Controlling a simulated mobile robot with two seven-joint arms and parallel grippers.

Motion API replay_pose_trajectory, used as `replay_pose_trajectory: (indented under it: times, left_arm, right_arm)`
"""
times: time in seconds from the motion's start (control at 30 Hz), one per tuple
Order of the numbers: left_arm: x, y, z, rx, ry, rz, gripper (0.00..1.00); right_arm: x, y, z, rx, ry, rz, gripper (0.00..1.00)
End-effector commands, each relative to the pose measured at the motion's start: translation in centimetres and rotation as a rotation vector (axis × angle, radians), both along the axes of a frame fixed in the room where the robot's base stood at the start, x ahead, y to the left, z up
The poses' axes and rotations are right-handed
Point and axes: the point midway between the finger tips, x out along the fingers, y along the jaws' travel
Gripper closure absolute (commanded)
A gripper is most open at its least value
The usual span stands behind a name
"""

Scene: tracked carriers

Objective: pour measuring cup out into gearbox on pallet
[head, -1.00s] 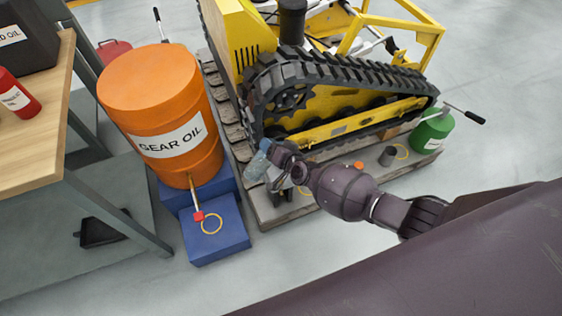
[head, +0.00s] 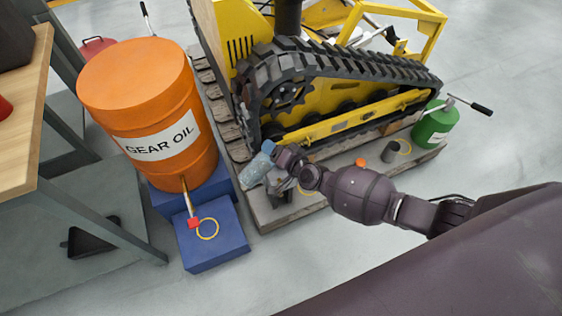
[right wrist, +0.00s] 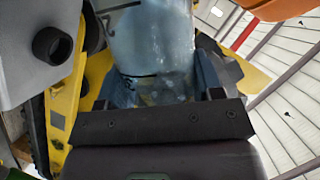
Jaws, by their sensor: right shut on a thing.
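The measuring cup (head: 254,173) is clear and bluish. My right gripper (head: 270,160) is shut on it and holds it tilted above the pallet's near left end. In the right wrist view the cup (right wrist: 155,45) sits between the fingers (right wrist: 160,85), with dark marks on its wall. The gearbox seems to be the grey body (head: 281,190) on the pallet (head: 275,215), just below and beside the gripper and partly hidden by it. In the right wrist view a grey housing with a dark round port (right wrist: 52,45) is left of the cup. I cannot tell whether liquid is flowing.
An orange gear oil drum (head: 140,95) with a tap stands left on blue blocks (head: 212,245). A green can (head: 435,124) and a small dark cylinder (head: 389,152) are on the right. Floor in front is clear.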

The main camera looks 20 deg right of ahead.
Motion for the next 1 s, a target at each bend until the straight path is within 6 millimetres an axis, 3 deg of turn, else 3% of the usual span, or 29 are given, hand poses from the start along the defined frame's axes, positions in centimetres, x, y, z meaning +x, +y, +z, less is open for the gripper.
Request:
replay_pose_trajectory:
  times: [0.03, 0.2, 0.33, 1.0]
  left_arm:
    - [0.2, 0.0, 0.2, 0.002, -0.006, -0.002, 1.00]
    - [0.3, -0.2, -0.3, 0.008, -0.008, -0.012, 1.00]
    - [0.5, -0.2, 0.0, 0.015, -0.016, -0.019, 1.00]
    - [1.0, -0.7, -0.5, 0.041, -0.033, -0.058, 1.00]
  right_arm:
    - [0.5, -0.1, 0.9, 0.007, -0.015, 0.000, 0.82]
    - [0.1, -0.1, -0.5, 0.030, 0.005, 0.000, 0.82]
    - [0.4, -0.1, 0.2, 0.048, -0.005, -0.001, 0.82]
    - [0.2, -0.3, -1.2, 0.138, 0.021, -0.002, 0.82]
